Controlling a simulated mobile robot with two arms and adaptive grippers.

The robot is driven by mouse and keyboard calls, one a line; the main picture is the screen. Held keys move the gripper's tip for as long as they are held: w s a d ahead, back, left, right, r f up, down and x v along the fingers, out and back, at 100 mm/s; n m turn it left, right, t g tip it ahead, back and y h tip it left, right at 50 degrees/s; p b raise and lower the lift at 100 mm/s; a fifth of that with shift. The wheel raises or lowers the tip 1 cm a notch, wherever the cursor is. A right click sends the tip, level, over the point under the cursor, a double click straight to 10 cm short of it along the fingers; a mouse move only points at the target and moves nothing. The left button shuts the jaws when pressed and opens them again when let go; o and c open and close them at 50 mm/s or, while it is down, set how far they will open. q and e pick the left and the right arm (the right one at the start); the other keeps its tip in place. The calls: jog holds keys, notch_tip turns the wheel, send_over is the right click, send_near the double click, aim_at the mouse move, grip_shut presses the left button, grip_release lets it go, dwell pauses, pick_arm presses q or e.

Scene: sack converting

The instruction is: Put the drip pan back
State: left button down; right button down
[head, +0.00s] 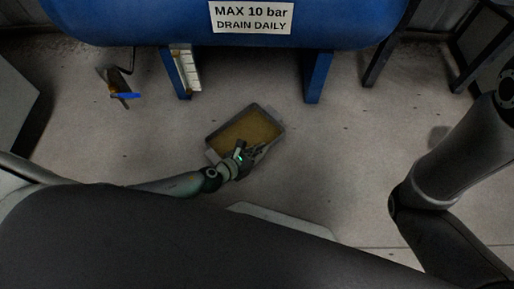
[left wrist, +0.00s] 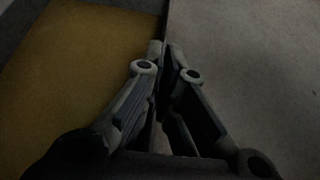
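The drip pan (head: 212,145) is a shallow grey tray on the floor in front of the blue tank, turned at an angle. Yellow-brown liquid (head: 248,128) covers its bottom. My left gripper (head: 247,150) is at the pan's near side. In the left wrist view, the gripper's fingers (left wrist: 163,52) are close together with the pan's wall (left wrist: 166,18) between them, and they look shut on it. The liquid lies left of the fingers and bare floor lies right. My right arm shows at the right of the head view, but its gripper is out of sight.
The blue tank (head: 140,22) stands on blue legs (head: 317,78) behind the pan. A drain pipe with a blue-handled valve (head: 124,95) is at the left. A white ribbed object (head: 189,70) is by the left leg. The floor around the pan is clear.

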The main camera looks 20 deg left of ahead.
pick_arm(q)
jog(key=shift+r, duration=0.15)
jog(key=c, duration=2.1)
grip_release()
jog(key=shift+f, duration=0.25)
jog(key=o, duration=0.5)
jog(key=shift+c, duration=0.2)
jog(key=shift+r, duration=0.1)
